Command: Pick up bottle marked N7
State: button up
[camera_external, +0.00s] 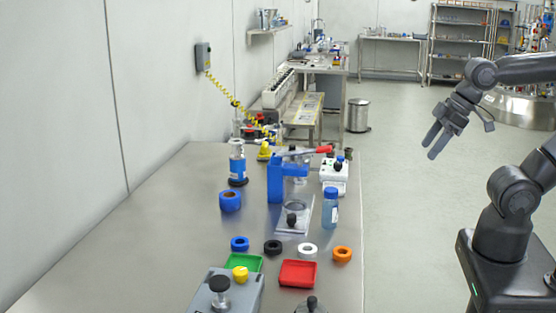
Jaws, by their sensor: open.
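A blue bottle (331,212) with a dark blue cap and a pale label stands upright near the right edge of the steel table (170,235). A second, taller bottle-like container (237,166) with a blue band and dark base stands farther back on the left. The markings are too small to read, so I cannot tell which one is N7. My gripper (430,149) is open and empty. It hangs in the air beyond the table's right edge, up and to the right of the blue bottle in the picture, well apart from both.
A blue hand press (275,183) with a red lever stands left of the blue bottle, with a clear plate (295,223) in front. A white device (334,175) stands behind it. Blue, black, white and orange rings, a red tray (298,282) and a green tray lie nearer. The table's left side is clear.

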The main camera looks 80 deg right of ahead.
jog(key=shift+c, duration=0.7)
jog(key=n+g, duration=0.1)
jog(key=n, duration=0.1)
send_near(329, 201)
jog(key=d, duration=0.3)
jog(key=shift+y, duration=0.3)
jog(key=shift+a+x, duration=0.2)
jog(key=shift+x, duration=2.55)
jog(key=shift+a+x, duration=0.15)
jog(key=shift+x, duration=2.6)
jog(key=shift+s, duration=0.15)
jog(key=shift+c, duration=0.2)
jog(key=c, duration=1.1)
